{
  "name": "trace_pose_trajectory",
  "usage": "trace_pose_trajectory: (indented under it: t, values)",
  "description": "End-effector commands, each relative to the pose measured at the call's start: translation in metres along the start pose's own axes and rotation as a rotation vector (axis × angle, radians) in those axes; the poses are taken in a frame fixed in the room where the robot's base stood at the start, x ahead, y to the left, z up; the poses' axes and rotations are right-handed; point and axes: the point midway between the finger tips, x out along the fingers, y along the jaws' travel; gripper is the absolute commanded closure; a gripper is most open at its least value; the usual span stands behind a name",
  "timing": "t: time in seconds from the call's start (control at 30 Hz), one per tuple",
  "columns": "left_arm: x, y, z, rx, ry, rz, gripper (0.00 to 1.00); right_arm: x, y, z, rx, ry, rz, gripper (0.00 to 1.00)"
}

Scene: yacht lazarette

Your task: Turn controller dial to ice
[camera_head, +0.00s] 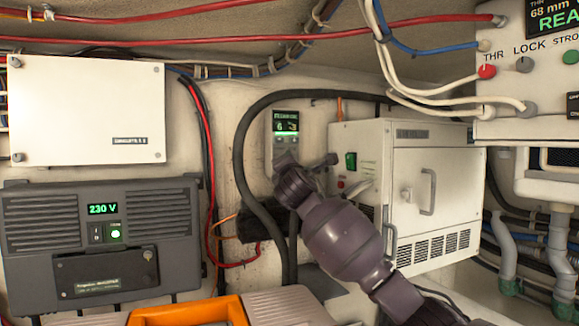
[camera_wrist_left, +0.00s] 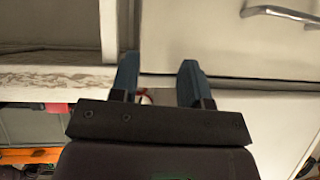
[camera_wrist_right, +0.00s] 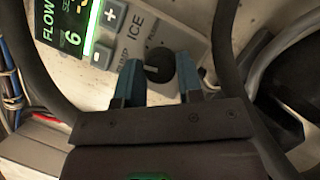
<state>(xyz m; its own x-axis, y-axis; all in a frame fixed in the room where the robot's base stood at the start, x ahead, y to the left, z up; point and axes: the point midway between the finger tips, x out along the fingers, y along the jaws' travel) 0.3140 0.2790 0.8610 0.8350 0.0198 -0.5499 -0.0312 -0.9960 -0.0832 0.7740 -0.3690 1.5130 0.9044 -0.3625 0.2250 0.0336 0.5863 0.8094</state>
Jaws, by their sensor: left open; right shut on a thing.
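The controller (camera_head: 285,126) is a small grey panel on the back wall with a lit green screen. In the right wrist view, the controller (camera_wrist_right: 135,22) shows "FLOW", "6", plus and minus buttons and the word "ICE". Its black round dial (camera_wrist_right: 160,68) has a pale pointer line; I cannot tell which mark it meets. My right gripper (camera_wrist_right: 158,82) is shut on the dial, with a blue fingertip on each side. In the head view, my right gripper (camera_head: 284,160) covers the controller's lower part. My left gripper (camera_wrist_left: 160,85) is open and empty, before pale panels, outside the head view.
A black cable (camera_head: 240,160) loops around the controller. A white cabinet (camera_head: 420,185) with a handle stands to its right. A dark 230 V unit (camera_head: 100,285) and a white box (camera_head: 85,110) are on the left. An orange-handled case (camera_head: 190,308) lies at the bottom.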

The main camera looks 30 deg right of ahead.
Motion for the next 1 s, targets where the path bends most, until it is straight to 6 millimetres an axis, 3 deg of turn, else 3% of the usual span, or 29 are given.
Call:
trace_pose_trajectory:
  t: [0.5, 1.0]
  values:
    - [0.0002, 0.0000, 0.0006, 0.000, -0.001, 0.000, 0.57, 0.0001, 0.0023, -0.0001, 0.391, 0.001, -0.163, 0.90]
    - [0.0001, 0.0000, 0.0006, 0.000, -0.001, 0.000, 0.57, 0.0004, 0.0029, 0.0007, 0.527, 0.000, -0.219, 0.90]
